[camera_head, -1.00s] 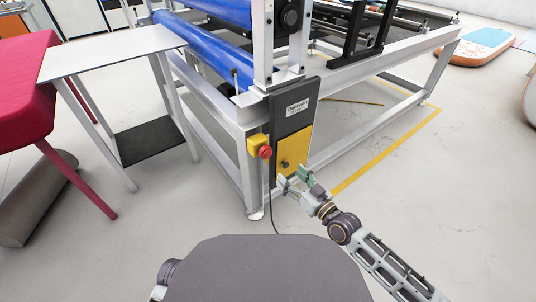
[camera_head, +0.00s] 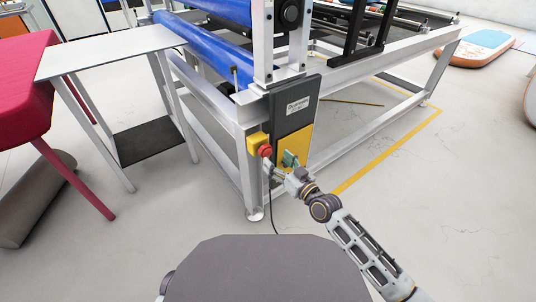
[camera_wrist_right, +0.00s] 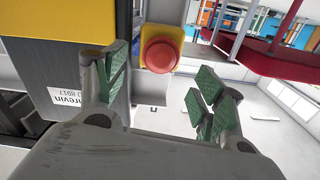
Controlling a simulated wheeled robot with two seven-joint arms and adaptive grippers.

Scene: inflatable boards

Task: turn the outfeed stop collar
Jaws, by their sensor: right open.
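The red stop knob (camera_head: 265,150) sits on a small yellow box (camera_head: 255,142) at the front corner of the machine frame; its collar cannot be told apart from the knob. My right gripper (camera_head: 279,162) is just right of and below the knob, with its fingers spread. In the right wrist view the red knob (camera_wrist_right: 161,53) shows beyond and between the green-padded fingers of my open right gripper (camera_wrist_right: 160,78). The knob appears clear of both pads, and nothing is held. My left gripper is not in view.
A grey control box (camera_head: 293,104) with a yellow panel (camera_head: 296,137) stands right beside the knob, close to my gripper. A cable (camera_head: 271,205) hangs below. A side table (camera_head: 105,52) stands left.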

